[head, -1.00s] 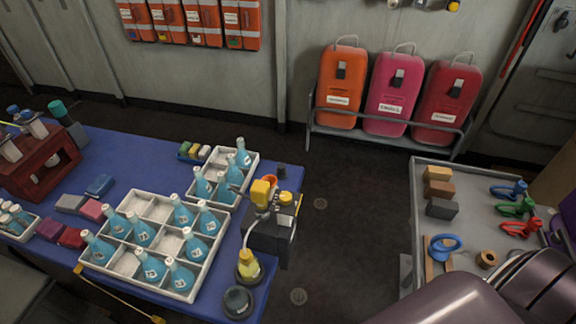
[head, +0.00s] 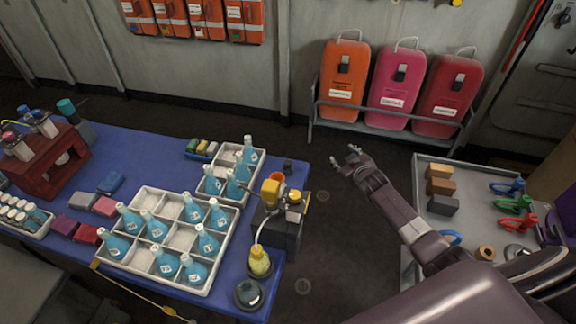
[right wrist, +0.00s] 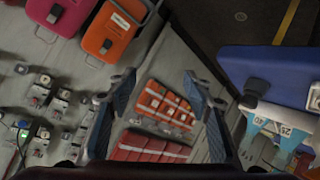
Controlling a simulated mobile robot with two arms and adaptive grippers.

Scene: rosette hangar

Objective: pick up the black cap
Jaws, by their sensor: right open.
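The black cap (head: 288,166) is a small dark piece on the far right corner of the blue table. In the right wrist view, a small dark block on the blue top looks like the same cap (right wrist: 257,86). My right gripper (head: 350,160) is open and empty, over the floor gap to the right of the cap and apart from it. Its two fingers stand wide apart in the right wrist view (right wrist: 160,84), with orange wall bags far behind them. My left gripper is not in view.
A black device with a yellow top (head: 277,235) stands just in front of the cap. A white crate of blue bottles (head: 247,203) is left of it. A grey cart (head: 427,175) stands to the right. Cases (head: 345,80) stand by the wall.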

